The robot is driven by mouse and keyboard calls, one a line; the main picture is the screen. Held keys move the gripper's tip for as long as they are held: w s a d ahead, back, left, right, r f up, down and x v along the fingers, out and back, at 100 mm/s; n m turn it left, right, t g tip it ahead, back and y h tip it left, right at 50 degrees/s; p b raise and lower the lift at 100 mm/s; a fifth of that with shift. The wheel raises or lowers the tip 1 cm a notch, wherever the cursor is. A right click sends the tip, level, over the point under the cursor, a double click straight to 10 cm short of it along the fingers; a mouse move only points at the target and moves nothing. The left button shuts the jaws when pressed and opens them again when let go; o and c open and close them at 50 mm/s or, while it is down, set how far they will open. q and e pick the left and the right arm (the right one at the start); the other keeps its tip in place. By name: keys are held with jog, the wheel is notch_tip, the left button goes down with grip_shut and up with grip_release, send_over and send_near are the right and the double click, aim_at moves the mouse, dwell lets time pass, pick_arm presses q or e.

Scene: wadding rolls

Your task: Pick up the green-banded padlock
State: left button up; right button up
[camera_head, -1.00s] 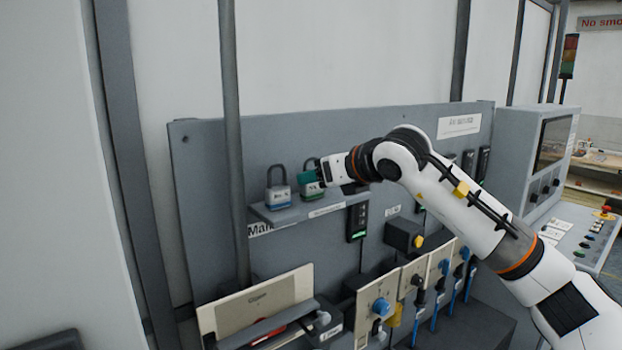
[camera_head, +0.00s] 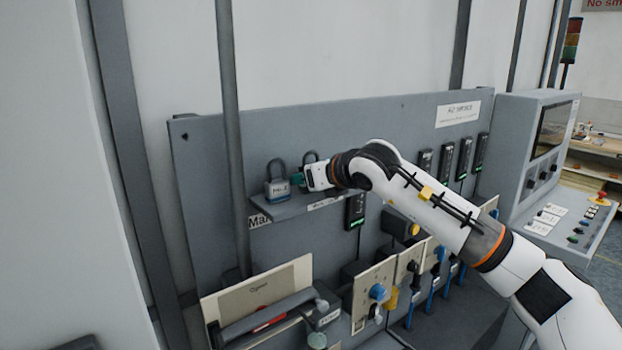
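My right gripper (camera_head: 298,179) comes in from the right with teal fingertips, at the small shelf on the grey panel. The green-banded padlock (camera_head: 310,157) stands behind it on the shelf. Only its dark shackle shows clearly; my gripper covers its body and band. I cannot tell whether the fingers touch the padlock or how far apart they are. A blue-banded padlock (camera_head: 277,188) stands upright on the shelf just left of my fingertips, with little gap between. My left gripper is out of view.
The shelf (camera_head: 290,210) is narrow. A vertical grey post (camera_head: 230,130) stands close to its left. Below are a yellow-knobbed box (camera_head: 397,225), blue-handled switches and a cream plate (camera_head: 255,290). A control console (camera_head: 535,150) stands at the right.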

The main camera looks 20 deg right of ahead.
jog(key=shift+r, duration=0.15)
jog(key=shift+c, duration=0.4)
jog(key=shift+r, duration=0.25)
notch_tip(320, 180, up, 17)
jog(key=b, duration=0.4)
jog(key=shift+r, duration=0.15)
